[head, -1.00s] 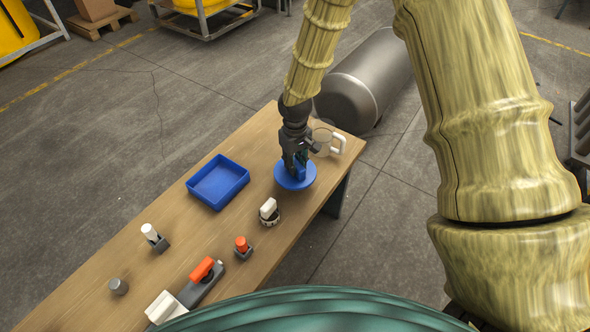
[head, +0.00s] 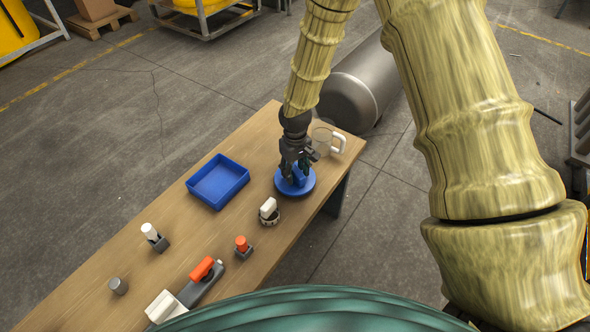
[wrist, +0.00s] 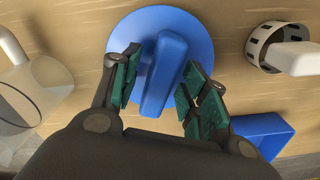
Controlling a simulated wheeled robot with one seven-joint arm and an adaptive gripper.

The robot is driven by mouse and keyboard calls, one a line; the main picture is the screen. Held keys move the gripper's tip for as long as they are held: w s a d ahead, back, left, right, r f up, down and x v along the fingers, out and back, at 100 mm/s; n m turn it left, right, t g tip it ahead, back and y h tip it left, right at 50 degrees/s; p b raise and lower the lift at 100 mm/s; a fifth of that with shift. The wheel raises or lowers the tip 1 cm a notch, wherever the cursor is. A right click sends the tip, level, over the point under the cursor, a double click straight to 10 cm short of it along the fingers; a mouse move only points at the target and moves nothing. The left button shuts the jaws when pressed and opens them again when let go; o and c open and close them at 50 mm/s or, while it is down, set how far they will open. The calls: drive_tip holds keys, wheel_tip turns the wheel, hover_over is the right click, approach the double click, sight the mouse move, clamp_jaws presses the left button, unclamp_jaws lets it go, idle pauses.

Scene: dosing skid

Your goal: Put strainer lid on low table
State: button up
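The strainer lid is a round blue disc (head: 308,187) with a raised blue bar handle on top. It lies flat near the right edge of the wooden table (head: 240,245), as far as I can tell resting on it. In the wrist view the lid (wrist: 198,40) lies under my gripper over the wood grain. My gripper (wrist: 160,88) has its two green-padded fingers on either side of the bar handle, with blue disc showing in gaps on both sides. It is open. The handle is slightly turned relative to the fingers. In the head view my gripper (head: 296,174) partly hides the handle.
A clear jug with a white handle (head: 339,144) stands just behind the lid. A white-handled ring piece (head: 268,211) is close in front. A blue tray (head: 218,182) is to the left. An orange-topped piece (head: 242,244) and other fittings stand nearer me.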

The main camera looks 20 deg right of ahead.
sight(295, 169)
drive_tip(key=shift+r, duration=0.1)
wheel_tip(295, 169, up, 12)
idle(0.8)
